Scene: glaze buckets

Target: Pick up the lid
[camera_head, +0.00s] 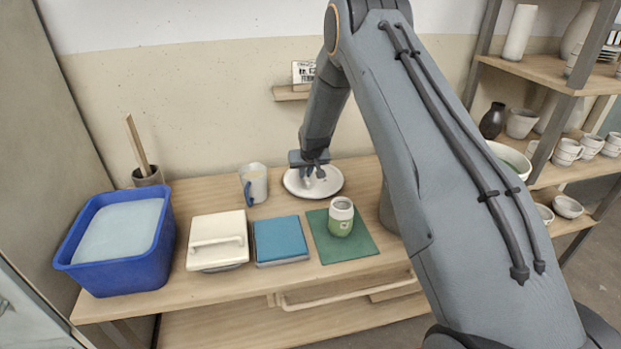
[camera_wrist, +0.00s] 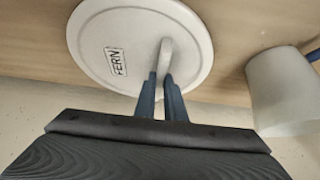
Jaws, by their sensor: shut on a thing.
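The lid (camera_head: 328,184) is a round, pale off-white disc at the back of the wooden table. In the wrist view the lid (camera_wrist: 110,32) shows a label reading "FERN" and an upright handle (camera_wrist: 165,55) near its middle. My gripper (camera_head: 314,172) reaches down from above at the lid's centre. In the wrist view its two dark fingers (camera_wrist: 162,88) are shut on the handle, one on each side. I cannot tell whether the lid rests on the table or is slightly raised.
A grey-white mug (camera_head: 254,184) stands left of the lid. A glazed cup (camera_head: 341,217) stands on a green mat (camera_head: 362,247). Shelves (camera_head: 545,75) with pots stand right.

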